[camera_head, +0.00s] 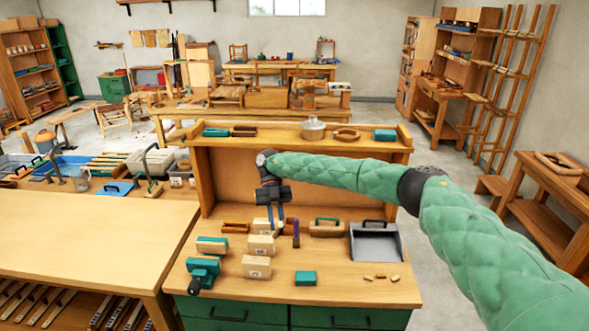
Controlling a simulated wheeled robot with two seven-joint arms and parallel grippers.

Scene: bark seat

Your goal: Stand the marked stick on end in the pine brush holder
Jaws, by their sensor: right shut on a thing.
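My right gripper (275,225) points down over the workbench, shut on a narrow thing that I take to be the marked stick; its fingers mostly hide it and no mark can be made out. Several pale wooden blocks lie in a column below it, with a middle block (261,246) and a front block (256,267) bearing small labels. I cannot tell which thing is the pine brush holder. A slim purple and brown piece (296,233) stands just right of the gripper. My left gripper is not in view.
A grey dustpan (375,243) and a wooden block with a green handle (326,228) lie to the right. Teal-topped brushes (203,271) lie at left, a teal box (306,278) in front. A raised back shelf (285,140) stands behind.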

